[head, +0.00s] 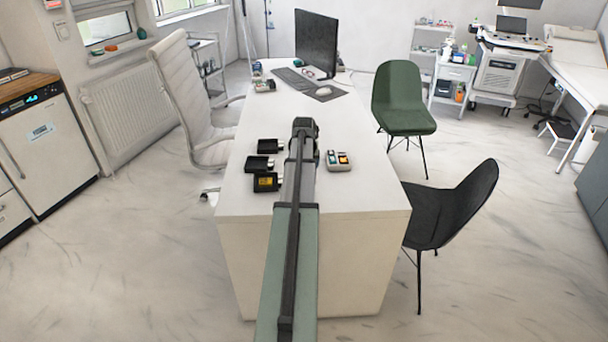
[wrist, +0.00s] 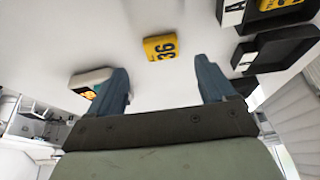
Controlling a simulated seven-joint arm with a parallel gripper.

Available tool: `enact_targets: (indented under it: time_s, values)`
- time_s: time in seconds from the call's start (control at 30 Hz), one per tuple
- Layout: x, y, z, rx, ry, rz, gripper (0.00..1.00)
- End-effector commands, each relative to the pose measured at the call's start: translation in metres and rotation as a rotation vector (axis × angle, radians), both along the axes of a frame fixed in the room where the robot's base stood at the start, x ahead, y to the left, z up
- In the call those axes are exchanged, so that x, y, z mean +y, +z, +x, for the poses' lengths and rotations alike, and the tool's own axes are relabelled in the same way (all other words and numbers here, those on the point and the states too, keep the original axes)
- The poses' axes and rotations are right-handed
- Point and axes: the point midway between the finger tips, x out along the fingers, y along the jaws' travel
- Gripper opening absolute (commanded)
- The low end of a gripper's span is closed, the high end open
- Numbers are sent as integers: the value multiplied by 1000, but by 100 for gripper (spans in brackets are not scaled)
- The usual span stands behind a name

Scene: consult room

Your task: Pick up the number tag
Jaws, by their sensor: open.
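The number tag (wrist: 161,47) is a small yellow block marked 36 in black. It lies on the white desk in the wrist view, ahead of and between my fingers as seen there. My gripper (wrist: 162,72) is open, with its two blue-grey fingers apart and nothing held. In the head view my gripper (head: 304,126) is over the desk, and the tag is not visible there, likely hidden by my arm.
Black trays (wrist: 285,48) stand to the right in the wrist view; another tray there holds a yellow piece (wrist: 275,4). Black trays also show in the head view (head: 257,164). A pale holder with coloured pieces (head: 339,162) sits right of my arm. A monitor (head: 316,42) stands farther back.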

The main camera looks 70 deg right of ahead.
Motion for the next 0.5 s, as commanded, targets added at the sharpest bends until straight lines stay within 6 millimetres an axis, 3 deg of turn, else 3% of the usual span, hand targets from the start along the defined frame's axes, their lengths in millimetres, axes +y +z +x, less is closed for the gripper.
enact_targets:
  time_s: [0.27, 0.5]
  values:
    - [-4, -10, 2, 0, 1, -1, 83]
    - [-13, -34, 7, 1, 1, 1, 83]
